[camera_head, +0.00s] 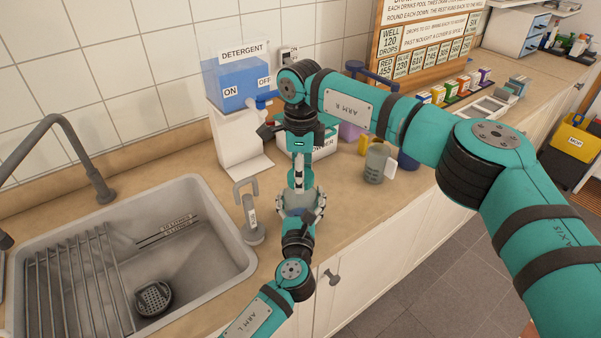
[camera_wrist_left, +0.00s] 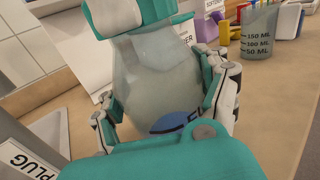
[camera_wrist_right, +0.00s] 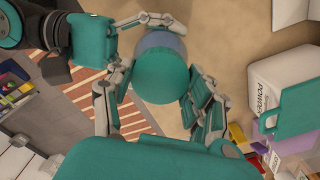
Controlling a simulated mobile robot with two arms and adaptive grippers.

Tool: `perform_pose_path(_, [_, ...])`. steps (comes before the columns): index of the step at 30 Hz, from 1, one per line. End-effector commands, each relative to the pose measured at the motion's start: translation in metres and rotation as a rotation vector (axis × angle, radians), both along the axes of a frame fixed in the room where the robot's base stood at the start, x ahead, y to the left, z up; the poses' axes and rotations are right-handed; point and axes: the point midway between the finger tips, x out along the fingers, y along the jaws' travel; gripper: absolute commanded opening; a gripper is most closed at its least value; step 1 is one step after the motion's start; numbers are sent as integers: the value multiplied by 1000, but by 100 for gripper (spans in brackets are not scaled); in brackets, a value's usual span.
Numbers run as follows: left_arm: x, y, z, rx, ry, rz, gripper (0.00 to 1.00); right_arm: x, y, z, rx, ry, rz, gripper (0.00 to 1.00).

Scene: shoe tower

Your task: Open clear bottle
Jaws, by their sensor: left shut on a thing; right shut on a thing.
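The clear bottle (camera_wrist_left: 155,75) is upright between the fingers of my left gripper (camera_wrist_left: 165,110). It has a rounded, see-through body with a blue mark low on its front. In the head view my left gripper (camera_head: 299,203) is shut around the bottle at the counter's front edge. My right gripper (camera_head: 299,178) points straight down above it and is shut on the bottle's top. In the right wrist view a round teal cap (camera_wrist_right: 160,78) sits between the fingers of my right gripper (camera_wrist_right: 160,92). The bottle's neck is mostly hidden, so I cannot tell whether the cap is loose.
The sink (camera_head: 180,240) with a grey plug (camera_head: 252,225) on its rim lies to the left. A detergent dispenser (camera_head: 237,110) stands behind. A measuring jug (camera_head: 377,163) and a powder box (camera_wrist_right: 285,85) are close on the right. Bare counter (camera_head: 345,205) lies in front of the jug.

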Motion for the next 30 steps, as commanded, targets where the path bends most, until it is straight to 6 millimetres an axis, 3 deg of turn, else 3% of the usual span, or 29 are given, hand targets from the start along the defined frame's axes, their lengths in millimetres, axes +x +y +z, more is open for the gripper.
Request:
perform_pose_path(12, [0,1,-3,0,5,2,0,-1,0,0,1,3,1047,15])
perform_pose_path(18, [0,1,-3,0,5,2,0,-1,0,0,1,3,1424,15])
perform_pose_path(21, [0,1,-3,0,5,2,0,-1,0,1,2,3,1504,15])
perform_pose_path(30, [0,1,-3,0,5,2,0,-1,1,1,2,4,1500,15])
